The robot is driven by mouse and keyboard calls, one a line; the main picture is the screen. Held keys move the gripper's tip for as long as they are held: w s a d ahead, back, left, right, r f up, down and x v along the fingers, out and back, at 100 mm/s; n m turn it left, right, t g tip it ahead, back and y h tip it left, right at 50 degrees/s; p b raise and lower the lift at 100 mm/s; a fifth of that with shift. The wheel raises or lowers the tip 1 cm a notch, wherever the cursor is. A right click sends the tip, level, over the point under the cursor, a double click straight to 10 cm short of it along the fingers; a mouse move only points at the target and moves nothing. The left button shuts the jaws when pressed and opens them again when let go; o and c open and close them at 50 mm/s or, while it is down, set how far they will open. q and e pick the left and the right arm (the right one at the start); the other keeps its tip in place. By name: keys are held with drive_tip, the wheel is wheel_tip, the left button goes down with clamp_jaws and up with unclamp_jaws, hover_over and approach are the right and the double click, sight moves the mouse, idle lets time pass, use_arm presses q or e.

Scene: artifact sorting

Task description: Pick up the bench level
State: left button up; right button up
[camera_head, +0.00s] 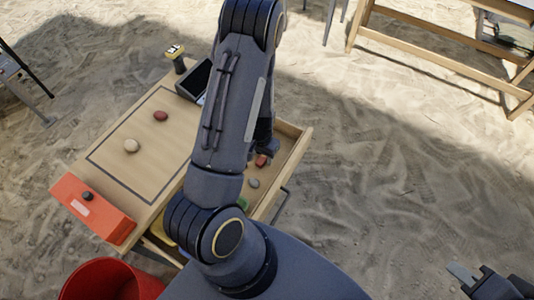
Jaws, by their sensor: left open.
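I cannot make out a bench level for certain; my arm covers part of the table. My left arm crosses the middle of the view, and my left gripper (266,144) shows only partly beside the forearm, low over the right-hand tray section of the wooden table (170,104). It is open, with nothing seen in it. A small red piece (261,161) lies just below it, and a grey stone (253,183) and a green piece (242,202) lie further down the tray. My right gripper (470,280) is at the bottom right corner, away from the table and partly cut off.
A reddish stone (160,115) and a pale stone (131,145) lie inside the table's dark outline. An orange-red box (92,212) sits at the left end, above a red bucket (105,281). A yellow-topped tool (176,55) and black tray (195,80) are at the far end.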

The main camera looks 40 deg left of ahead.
use_arm(q)
drive_tip(key=shift+f, duration=0.8)
drive_tip(key=c, duration=1.1)
drive_tip(key=shift+o, duration=0.2)
drive_tip(key=shift+r, duration=0.1)
